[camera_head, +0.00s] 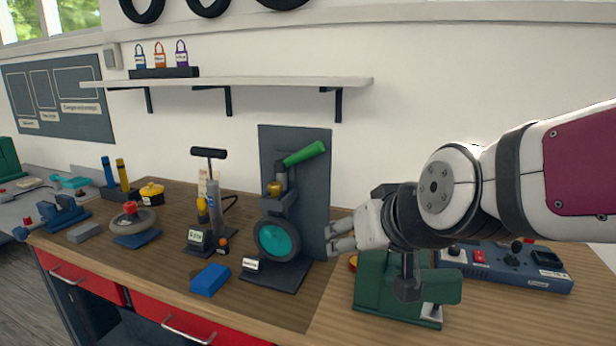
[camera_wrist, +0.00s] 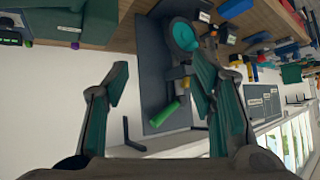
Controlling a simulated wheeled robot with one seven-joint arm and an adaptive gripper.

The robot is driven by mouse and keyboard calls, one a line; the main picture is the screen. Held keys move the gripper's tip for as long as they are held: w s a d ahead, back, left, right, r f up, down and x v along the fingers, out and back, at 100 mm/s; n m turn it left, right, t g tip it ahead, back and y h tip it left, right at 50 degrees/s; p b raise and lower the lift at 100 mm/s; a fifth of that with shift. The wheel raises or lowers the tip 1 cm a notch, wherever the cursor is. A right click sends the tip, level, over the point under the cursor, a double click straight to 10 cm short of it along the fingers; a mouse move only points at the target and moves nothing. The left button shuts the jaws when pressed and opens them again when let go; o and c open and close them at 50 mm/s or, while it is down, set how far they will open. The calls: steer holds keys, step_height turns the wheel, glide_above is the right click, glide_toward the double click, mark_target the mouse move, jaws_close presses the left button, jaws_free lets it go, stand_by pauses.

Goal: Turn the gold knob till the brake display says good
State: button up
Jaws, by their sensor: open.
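The brake stand has a dark upright plate (camera_head: 315,190), a teal disc (camera_head: 280,240) and a green lever (camera_head: 303,154). The gold knob (camera_head: 274,188) sits above the disc. My gripper (camera_head: 331,239) is open and empty, to the right of the stand and lower than the knob. In the wrist view, my gripper (camera_wrist: 154,62) frames the stand between its fingers, with the green lever (camera_wrist: 164,114) and teal disc (camera_wrist: 183,36) visible. The knob (camera_wrist: 186,82) shows small beside the right finger. A white label (camera_head: 250,263) is at the stand's base; its words are too small to read.
A green vise (camera_head: 400,285) stands below my arm, and a blue control box (camera_head: 515,265) is at the right. A blue block (camera_head: 209,280) lies in front. A shelf (camera_head: 230,83) hangs above.

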steer(key=s+d+f+m+g+h, duration=0.1)
steer(key=s+d+g, duration=0.1)
steer(key=s+d, duration=0.4)
steer(key=s+d+f+m+g+h+p, duration=0.1)
steer(key=s+d, duration=0.5)
steer(key=s, duration=0.8)
steer(key=shift+s+f+g+h, duration=0.15)
steer(key=shift+f+g+h, duration=0.3)
steer(key=shift+g, duration=0.75)
steer(key=shift+a+r, duration=0.15)
steer(key=shift+a, duration=0.05)
